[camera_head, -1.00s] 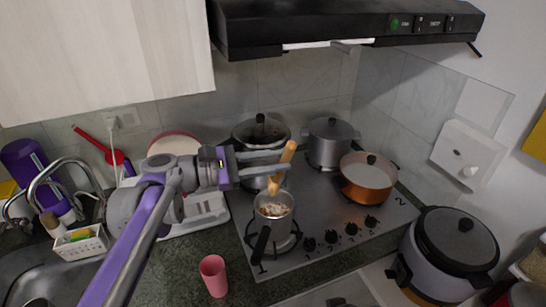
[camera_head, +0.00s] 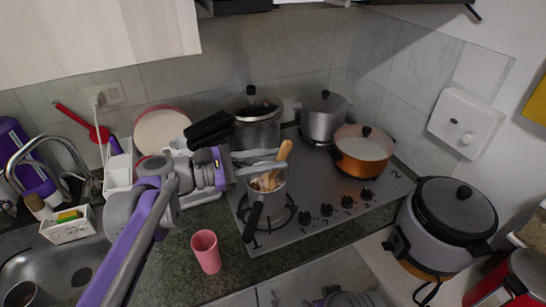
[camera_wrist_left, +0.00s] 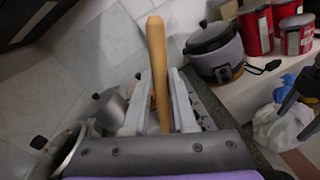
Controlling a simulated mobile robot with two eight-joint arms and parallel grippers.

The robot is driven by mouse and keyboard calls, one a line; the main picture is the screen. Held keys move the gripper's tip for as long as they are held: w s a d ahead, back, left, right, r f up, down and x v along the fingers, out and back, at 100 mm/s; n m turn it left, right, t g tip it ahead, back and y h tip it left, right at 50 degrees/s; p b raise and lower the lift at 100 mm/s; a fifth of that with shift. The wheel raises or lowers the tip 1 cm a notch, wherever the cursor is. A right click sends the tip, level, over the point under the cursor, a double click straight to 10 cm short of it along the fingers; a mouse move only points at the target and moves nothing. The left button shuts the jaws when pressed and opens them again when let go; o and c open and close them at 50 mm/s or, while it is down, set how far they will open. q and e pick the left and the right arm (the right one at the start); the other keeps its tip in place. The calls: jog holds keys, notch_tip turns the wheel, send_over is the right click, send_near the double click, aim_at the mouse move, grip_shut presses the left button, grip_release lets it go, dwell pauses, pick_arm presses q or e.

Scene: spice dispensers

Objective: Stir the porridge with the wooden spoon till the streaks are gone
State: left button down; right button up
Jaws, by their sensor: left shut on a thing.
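My left gripper (camera_head: 276,160) is shut on the handle of the wooden spoon (camera_head: 284,151), just above a small steel saucepan (camera_head: 264,203) with a black handle. The spoon tilts, with its lower end inside the pan. Pale and brown porridge (camera_head: 266,184) shows in the pan, but the fingers and rim partly hide it, and I cannot tell its streaks clearly. In the left wrist view the two fingers (camera_wrist_left: 160,105) clasp the spoon handle (camera_wrist_left: 157,65).
The pan stands at the front left of the hob (camera_head: 318,185). A lidded pot (camera_head: 256,125), a grey pot (camera_head: 323,118) and a copper pan (camera_head: 363,150) stand close behind and to the right. A pink cup (camera_head: 206,251) stands on the counter, front left.

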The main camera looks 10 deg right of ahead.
pick_arm(q)
jog(key=w+f+b, duration=0.3)
jog(key=f, duration=0.3)
jog(key=shift+a+f, duration=0.2)
jog(key=shift+a, duration=0.1)
jog(key=shift+s, duration=0.1)
